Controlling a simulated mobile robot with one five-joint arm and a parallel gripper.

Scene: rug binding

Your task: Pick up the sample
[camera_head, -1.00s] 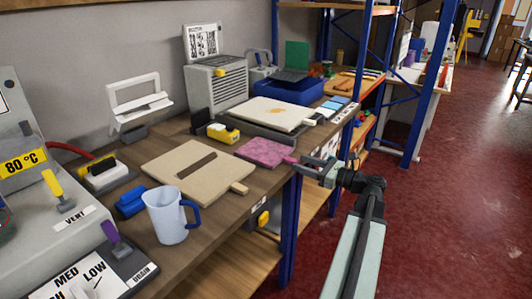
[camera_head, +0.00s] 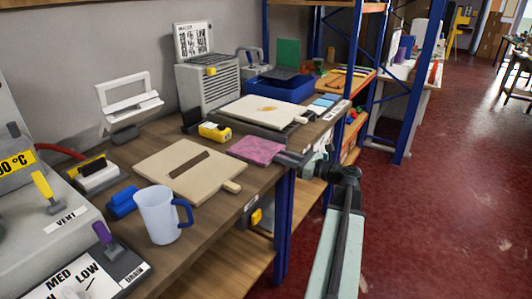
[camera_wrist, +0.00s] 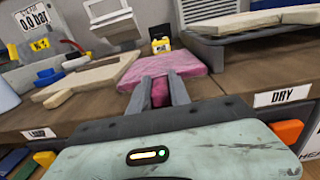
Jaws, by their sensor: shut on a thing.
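The sample, a flat square pink-magenta piece (camera_head: 256,149), is near the front edge of the wooden bench. In the wrist view the sample (camera_wrist: 166,65) is straight ahead, with a narrow tab running back between the fingers. My gripper (camera_head: 287,158) reaches in from the right, over the bench edge. In the wrist view my gripper (camera_wrist: 163,88) has its two grey fingers shut on the tab. The sample looks flat at bench level; I cannot tell whether it touches the bench top. The tab is hidden by the fingers in the head view.
Left of the sample lies a beige board (camera_head: 178,178) with a dark slot, and a pale mug (camera_head: 157,215). Behind it are a yellow block (camera_head: 214,132) and a pale press plate (camera_head: 262,111). A blue rack post (camera_head: 284,225) stands below the bench edge. Open red floor lies right.

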